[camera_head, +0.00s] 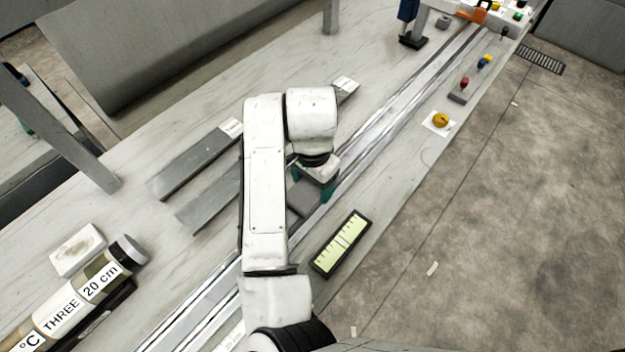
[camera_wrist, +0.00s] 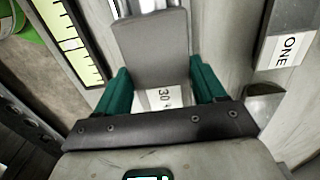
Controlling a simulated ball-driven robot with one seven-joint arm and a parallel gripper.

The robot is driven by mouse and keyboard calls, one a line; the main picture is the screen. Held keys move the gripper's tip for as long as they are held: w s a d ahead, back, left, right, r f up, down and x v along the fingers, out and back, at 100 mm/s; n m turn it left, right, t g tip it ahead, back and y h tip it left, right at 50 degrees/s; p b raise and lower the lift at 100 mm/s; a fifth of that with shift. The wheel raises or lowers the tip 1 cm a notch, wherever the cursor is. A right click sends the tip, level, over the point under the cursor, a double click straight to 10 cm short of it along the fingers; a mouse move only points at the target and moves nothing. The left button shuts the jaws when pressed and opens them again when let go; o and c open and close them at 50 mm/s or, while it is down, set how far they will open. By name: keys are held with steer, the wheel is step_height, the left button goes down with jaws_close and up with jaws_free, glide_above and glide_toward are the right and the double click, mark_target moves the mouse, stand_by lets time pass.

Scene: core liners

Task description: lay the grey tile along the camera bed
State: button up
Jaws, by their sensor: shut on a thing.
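My gripper (camera_head: 311,186) is over the near part of the camera bed, a long pale channel with metal rails (camera_head: 375,135) running diagonally across the bench. In the wrist view my gripper (camera_wrist: 160,78) has its green fingers closed on both sides of the grey tile (camera_wrist: 155,45). The tile has a white label reading "30" at its end nearest the palm. It points roughly along the bed's rail (camera_wrist: 147,6), which shows beyond its far end. In the head view the tile (camera_head: 303,198) is mostly hidden by my arm. I cannot tell whether it touches the bed.
Long grey bars (camera_head: 190,165) lie left of the bed; one labelled "ONE" shows in the wrist view (camera_wrist: 270,60). A yellow-green scale in a dark frame (camera_head: 342,243) lies just right of the bed. A labelled cylinder (camera_head: 85,290) is lower left, a yellow button (camera_head: 440,120) upper right.

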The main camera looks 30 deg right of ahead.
mark_target(312, 186)
steer(key=shift+f, duration=0.15)
steer(key=o, duration=1.2)
stand_by(0.3)
steer(key=shift+r+p, duration=3.6)
steer(key=shift+r, duration=0.9)
